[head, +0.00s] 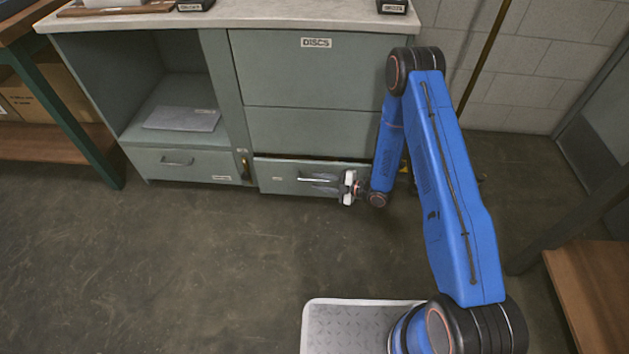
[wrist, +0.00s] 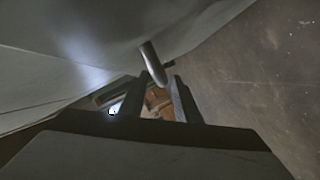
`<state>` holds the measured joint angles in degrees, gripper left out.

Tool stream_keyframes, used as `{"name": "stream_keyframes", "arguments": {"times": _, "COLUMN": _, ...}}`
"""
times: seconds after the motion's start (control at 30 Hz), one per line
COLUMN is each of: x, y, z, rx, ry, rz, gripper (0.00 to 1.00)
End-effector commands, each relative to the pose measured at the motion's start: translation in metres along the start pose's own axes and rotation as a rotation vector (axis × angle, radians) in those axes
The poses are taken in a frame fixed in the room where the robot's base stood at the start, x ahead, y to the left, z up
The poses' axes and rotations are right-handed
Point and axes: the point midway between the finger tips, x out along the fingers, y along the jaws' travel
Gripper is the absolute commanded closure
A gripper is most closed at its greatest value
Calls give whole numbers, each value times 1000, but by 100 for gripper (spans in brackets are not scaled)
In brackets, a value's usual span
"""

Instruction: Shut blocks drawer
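The drawer with the bar handle (head: 272,176) is at the bottom right of the grey-green cabinet. Its label is too small to read, so I cannot confirm it is the blocks drawer. Its front stands slightly out from the cabinet, with a thin gap along its top. My gripper (head: 322,187) is low at the drawer front, beside its handle. In the wrist view, the metal handle (wrist: 153,62) lies at the fingertips of my gripper (wrist: 164,82). The fingers are apart with a gap between them; firm contact with the handle cannot be told.
Another handled drawer (head: 182,163) sits at the lower left, below an open shelf holding a grey flat item (head: 183,119). The DISCS drawer (head: 310,70) is above. A brown-topped bench (head: 592,290) stands at right. The floor (head: 190,260) in front is clear.

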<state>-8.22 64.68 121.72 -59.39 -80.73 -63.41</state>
Motion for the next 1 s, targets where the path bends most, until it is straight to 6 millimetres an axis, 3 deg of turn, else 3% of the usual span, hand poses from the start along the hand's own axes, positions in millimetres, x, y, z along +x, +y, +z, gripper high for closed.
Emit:
{"name": "stream_keyframes", "arguments": {"times": 0.2, "x": 20, "y": 0, "z": 0, "rx": 0, "ry": 0, "rz": 0, "gripper": 71}}
{"name": "stream_keyframes", "arguments": {"times": 0.57, "x": 24, "y": 1, "z": 0, "rx": 0, "ry": -1, "rz": 1, "gripper": 71}}
{"name": "stream_keyframes", "arguments": {"times": 0.7, "x": 24, "y": 1, "z": 0, "rx": 0, "ry": -1, "rz": 1, "gripper": 100}}
{"name": "stream_keyframes", "arguments": {"times": 1.0, "x": 28, "y": 7, "z": 8, "rx": -2, "ry": 0, "rz": 3, "gripper": 100}}
